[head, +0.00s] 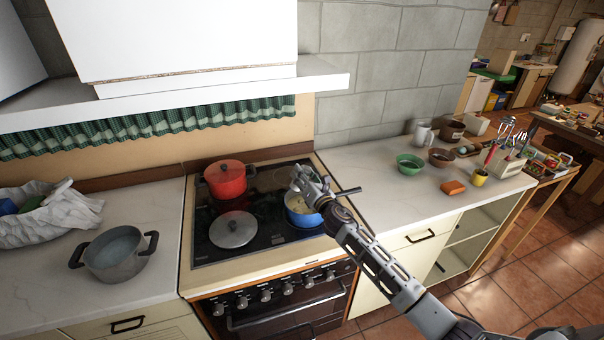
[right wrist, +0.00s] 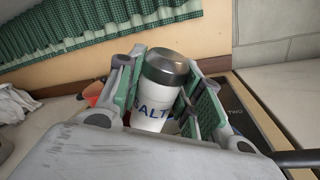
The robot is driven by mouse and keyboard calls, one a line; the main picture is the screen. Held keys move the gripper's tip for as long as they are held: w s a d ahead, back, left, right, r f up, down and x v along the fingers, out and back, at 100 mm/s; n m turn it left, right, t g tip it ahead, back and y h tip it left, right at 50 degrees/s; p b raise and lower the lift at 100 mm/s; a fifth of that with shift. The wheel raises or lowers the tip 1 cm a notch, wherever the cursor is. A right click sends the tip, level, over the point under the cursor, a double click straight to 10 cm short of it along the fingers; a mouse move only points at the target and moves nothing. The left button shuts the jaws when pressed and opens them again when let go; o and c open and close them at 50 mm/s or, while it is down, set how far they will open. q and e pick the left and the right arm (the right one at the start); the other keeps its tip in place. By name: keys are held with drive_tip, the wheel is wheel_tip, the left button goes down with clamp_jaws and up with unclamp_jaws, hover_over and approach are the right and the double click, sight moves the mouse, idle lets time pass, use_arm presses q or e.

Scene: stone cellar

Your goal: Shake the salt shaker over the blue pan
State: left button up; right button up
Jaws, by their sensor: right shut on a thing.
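The blue pan (head: 298,217) sits on the right side of the black stovetop, with its dark handle pointing right and pale contents inside. My right gripper (head: 305,180) is over the pan and hides part of it. In the right wrist view, my right gripper (right wrist: 165,92) is shut on the salt shaker (right wrist: 152,115), a white cylinder with blue lettering and a dark metallic cap. The shaker appears roughly upright, slightly tilted, with the cap up. The shaker is hard to make out in the head view. My left gripper is in neither view.
A red pot (head: 226,182) and a grey lid (head: 233,230) are on the stovetop left of the pan. A grey pot (head: 113,252) stands on the left counter. A white shelf (head: 200,98) overhangs behind the stove.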

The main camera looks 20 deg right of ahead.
drive_tip(key=shift+d+r+n+p, duration=0.3)
drive_tip(key=shift+r+n+p, duration=0.25)
drive_tip(key=shift+n+p, duration=0.45)
drive_tip(key=shift+d+r+n+g+p, duration=0.2)
drive_tip(key=shift+n+g+p, duration=0.2)
drive_tip(key=shift+n, duration=0.3)
drive_tip(key=shift+d+r+n, duration=0.15)
drive_tip(key=shift+r+n, duration=0.05)
drive_tip(key=shift+n, duration=0.45)
drive_tip(key=shift+d+r+n, duration=0.1)
drive_tip(key=shift+r+n, duration=0.05)
drive_tip(key=shift+n, duration=0.5)
drive_tip(key=shift+d, duration=0.15)
